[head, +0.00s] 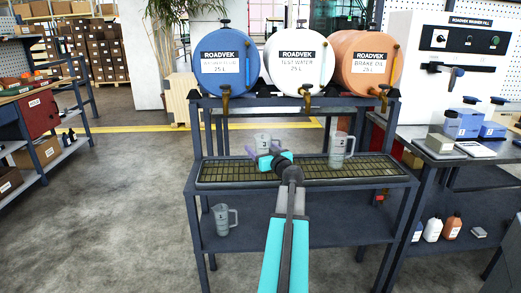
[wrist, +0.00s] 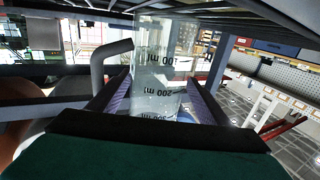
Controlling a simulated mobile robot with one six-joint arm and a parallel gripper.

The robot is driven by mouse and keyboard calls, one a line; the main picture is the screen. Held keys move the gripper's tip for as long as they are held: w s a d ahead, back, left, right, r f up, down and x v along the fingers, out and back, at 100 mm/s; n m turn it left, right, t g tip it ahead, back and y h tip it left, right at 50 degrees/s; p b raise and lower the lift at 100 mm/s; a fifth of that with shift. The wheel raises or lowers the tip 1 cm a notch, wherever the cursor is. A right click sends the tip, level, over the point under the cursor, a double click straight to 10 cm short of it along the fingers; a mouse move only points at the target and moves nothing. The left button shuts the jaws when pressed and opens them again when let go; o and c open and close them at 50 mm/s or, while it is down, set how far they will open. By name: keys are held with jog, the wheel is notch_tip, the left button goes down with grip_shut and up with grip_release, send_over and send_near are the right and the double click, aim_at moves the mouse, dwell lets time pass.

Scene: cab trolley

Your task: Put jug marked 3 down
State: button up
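A clear jug (head: 263,140) with a grey handle is at my gripper (head: 264,150), over the left-middle part of the drip grate (head: 225,172). In the wrist view this jug (wrist: 160,65) appears upside down, with millilitre marks, between the two purple fingers. The fingers lie against both sides, so my gripper (wrist: 158,100) is shut on it. Its number is not readable, and my gripper hides its lower part in the head view. I cannot tell whether its base touches the grate. Another jug (head: 338,148) stands on the grate's right part. A third jug (head: 222,218) stands on the lower shelf.
Blue (head: 226,55), white (head: 297,60) and orange (head: 362,60) drums with taps stand on the rack above the grate. A side table (head: 455,150) with blue containers is at the right. Bare grate shows left of my gripper and between the two upper jugs.

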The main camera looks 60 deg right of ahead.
jog(key=shift+r+p, duration=0.2)
jog(key=shift+p, duration=0.1)
jog(key=shift+s+a+f, duration=0.15)
jog(key=shift+s+a, duration=0.05)
jog(key=shift+s, duration=0.05)
jog(key=shift+b+v, duration=0.75)
jog(key=shift+v, duration=4.95)
jog(key=shift+d, duration=0.1)
